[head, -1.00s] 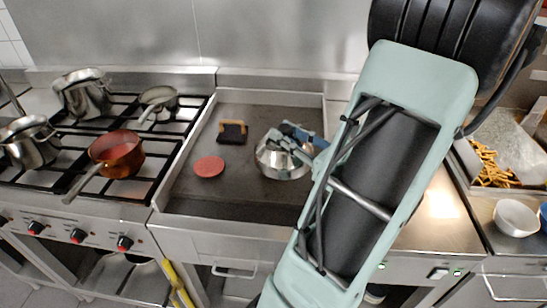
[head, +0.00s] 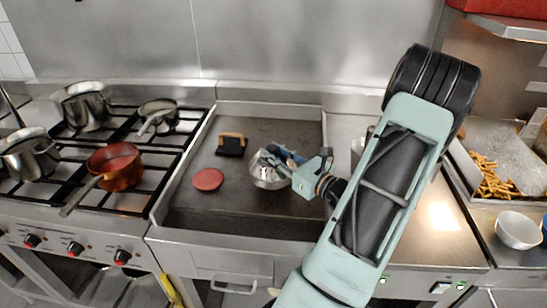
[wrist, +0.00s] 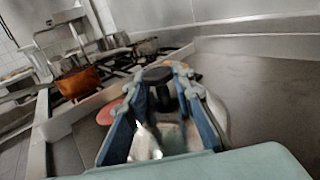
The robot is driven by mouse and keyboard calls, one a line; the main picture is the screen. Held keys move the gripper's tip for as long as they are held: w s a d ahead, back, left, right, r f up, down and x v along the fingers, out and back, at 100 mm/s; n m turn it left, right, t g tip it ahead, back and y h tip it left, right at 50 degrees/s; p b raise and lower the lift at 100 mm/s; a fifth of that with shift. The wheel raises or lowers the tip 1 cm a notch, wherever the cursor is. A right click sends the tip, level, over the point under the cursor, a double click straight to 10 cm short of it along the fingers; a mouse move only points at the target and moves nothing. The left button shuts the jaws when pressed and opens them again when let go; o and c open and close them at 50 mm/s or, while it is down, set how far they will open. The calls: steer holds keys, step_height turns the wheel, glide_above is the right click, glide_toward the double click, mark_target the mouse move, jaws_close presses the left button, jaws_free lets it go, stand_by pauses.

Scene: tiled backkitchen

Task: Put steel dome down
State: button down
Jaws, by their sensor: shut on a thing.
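The steel dome (head: 266,178) is shiny and rounded, and is at the flat griddle (head: 262,218) in the middle of the head view. My gripper (head: 276,156), with blue fingers, reaches in from the right and is shut on the dome's upper part. The fingers cover part of the dome, so the exact grip is hidden. I cannot tell whether the dome's rim touches the griddle. In the wrist view my gripper (wrist: 165,100) has bright steel of the dome (wrist: 145,142) between its fingers.
On the griddle, a red disc (head: 208,179) lies left of the dome and a black-and-brown block (head: 231,145) lies behind left. The stove with a copper pan (head: 115,167) is further left. Fries (head: 490,178) and a white bowl (head: 518,230) are at right. The griddle's front is clear.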

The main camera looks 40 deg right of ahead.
steer(key=shift+f, duration=0.75)
steer(key=shift+f+b, duration=0.55)
steer(key=shift+f, duration=0.1)
steer(key=c, duration=1.7)
jaws_free()
steer(key=shift+o, duration=0.2)
steer(key=shift+r, duration=0.15)
steer(key=shift+r+p, duration=0.3)
steer(key=shift+p, duration=0.1)
steer(key=s+b, duration=0.1)
steer(key=s, duration=1.1)
steer(key=shift+r, duration=0.2)
steer(key=shift+a, duration=0.15)
